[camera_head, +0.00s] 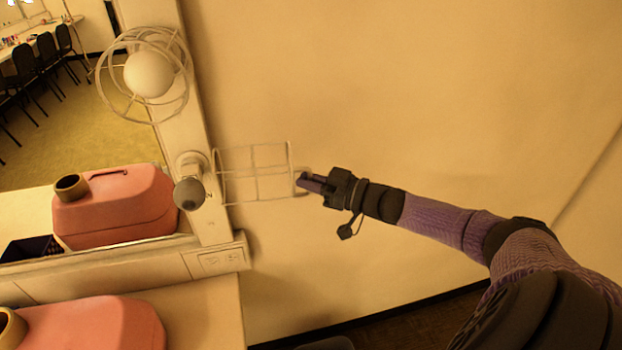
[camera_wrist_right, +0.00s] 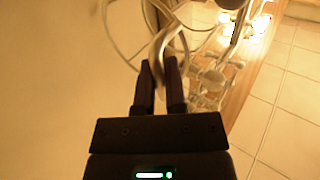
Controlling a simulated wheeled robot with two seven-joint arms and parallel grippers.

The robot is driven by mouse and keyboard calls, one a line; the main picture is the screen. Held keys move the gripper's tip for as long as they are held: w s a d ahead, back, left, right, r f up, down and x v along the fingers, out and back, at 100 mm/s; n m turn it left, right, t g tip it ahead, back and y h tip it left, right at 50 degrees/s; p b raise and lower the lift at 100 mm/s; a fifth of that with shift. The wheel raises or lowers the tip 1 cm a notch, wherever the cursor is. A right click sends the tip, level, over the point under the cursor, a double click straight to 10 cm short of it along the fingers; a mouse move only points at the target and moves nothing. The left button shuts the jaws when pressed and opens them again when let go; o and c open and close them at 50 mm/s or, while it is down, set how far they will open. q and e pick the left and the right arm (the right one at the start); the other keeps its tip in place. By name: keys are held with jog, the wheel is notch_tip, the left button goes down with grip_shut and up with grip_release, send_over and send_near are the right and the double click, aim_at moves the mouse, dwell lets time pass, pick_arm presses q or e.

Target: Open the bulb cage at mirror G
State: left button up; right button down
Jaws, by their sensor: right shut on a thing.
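A wire bulb cage (camera_head: 255,172) stands swung out to the right of the mirror frame's edge, beside the lower bulb. The lower bulb (camera_head: 189,193) is dark grey in its socket and sits outside the cage. My right gripper (camera_head: 303,182) is shut on the cage's handle at its right end. In the right wrist view the fingers (camera_wrist_right: 161,75) close around a curved pale handle (camera_wrist_right: 162,45), with cage wires beyond. An upper cage (camera_head: 140,75) surrounds a white bulb (camera_head: 149,73). My left gripper is not in view. No mirror letter is readable.
A pink jug (camera_head: 90,325) stands on the counter (camera_head: 205,310) at lower left. The mirror (camera_head: 110,150) reflects it, along with chairs and a long table. The wall right of the mirror frame (camera_head: 200,130) is bare.

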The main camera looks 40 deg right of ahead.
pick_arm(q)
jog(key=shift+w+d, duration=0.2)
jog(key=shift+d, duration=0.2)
pick_arm(e)
jog(key=shift+w+d, duration=0.2)
jog(key=shift+d, duration=0.15)
jog(key=c, duration=0.7)
grip_release()
jog(key=shift+c, duration=0.2)
pick_arm(q)
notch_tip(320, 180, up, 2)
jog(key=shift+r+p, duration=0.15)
jog(key=shift+p, duration=0.95)
pick_arm(e)
jog(key=v, duration=1)
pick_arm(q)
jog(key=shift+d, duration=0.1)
pick_arm(e)
jog(key=shift+f, duration=0.1)
